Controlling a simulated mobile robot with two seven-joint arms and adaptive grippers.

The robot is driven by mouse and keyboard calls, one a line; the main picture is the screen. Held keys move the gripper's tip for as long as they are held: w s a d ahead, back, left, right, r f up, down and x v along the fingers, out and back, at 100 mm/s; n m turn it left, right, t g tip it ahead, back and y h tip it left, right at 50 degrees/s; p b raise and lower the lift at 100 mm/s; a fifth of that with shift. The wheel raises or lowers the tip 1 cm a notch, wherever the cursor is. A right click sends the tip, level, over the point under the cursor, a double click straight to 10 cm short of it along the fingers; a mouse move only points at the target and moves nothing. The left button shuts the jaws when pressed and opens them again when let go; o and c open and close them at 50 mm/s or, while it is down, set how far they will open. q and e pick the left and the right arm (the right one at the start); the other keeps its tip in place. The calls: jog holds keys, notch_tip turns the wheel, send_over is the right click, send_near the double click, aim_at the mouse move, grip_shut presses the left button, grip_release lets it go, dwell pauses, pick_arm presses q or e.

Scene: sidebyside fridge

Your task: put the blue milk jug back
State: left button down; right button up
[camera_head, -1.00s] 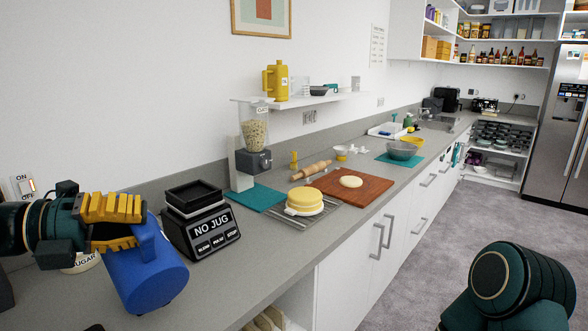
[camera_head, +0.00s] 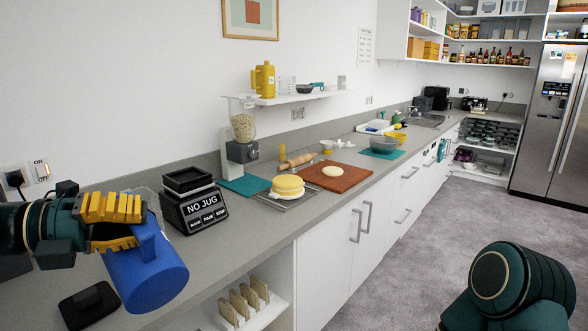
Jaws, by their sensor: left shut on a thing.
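My left gripper (camera_head: 112,222), with yellow fingers, is shut on the blue milk jug (camera_head: 148,278) at the lower left. The jug hangs tilted from the fingers, in front of the counter; whether it touches the counter is hard to tell. A steel side-by-side fridge (camera_head: 550,125) stands at the far right, and its doors look shut. My right arm shows at the lower right, but its gripper is out of view.
A black blender base marked "NO JUG" (camera_head: 195,208) stands just right of the jug. A black flat object (camera_head: 90,305) lies below it on the counter (camera_head: 250,230). A cake (camera_head: 287,186) and wooden board (camera_head: 345,178) are farther along. Grey floor (camera_head: 440,220) is clear toward the fridge.

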aim_at(164, 251)
pick_arm(q)
jog(key=shift+d+f, duration=0.2)
jog(key=shift+f, duration=0.15)
jog(key=w+f, duration=0.1)
jog(key=f, duration=0.1)
jog(key=w+f, duration=0.2)
jog(key=f, duration=0.1)
jog(key=w+f, duration=0.2)
jog(key=f, duration=0.1)
jog(key=shift+d, duration=0.1)
jog(key=d+f+n+t, duration=0.1)
jog(key=f, duration=1.4)
jog(key=w+d+f+n+t+y, duration=0.1)
jog(key=d+f, duration=0.1)
jog(key=f, duration=1.4)
jog(key=shift+w+d+t, duration=0.25)
jog(key=shift+t, duration=0.15)
pick_arm(e)
jog(key=shift+s+d, duration=0.15)
jog(key=shift+s, duration=0.05)
pick_arm(q)
jog(key=shift+y, duration=0.3)
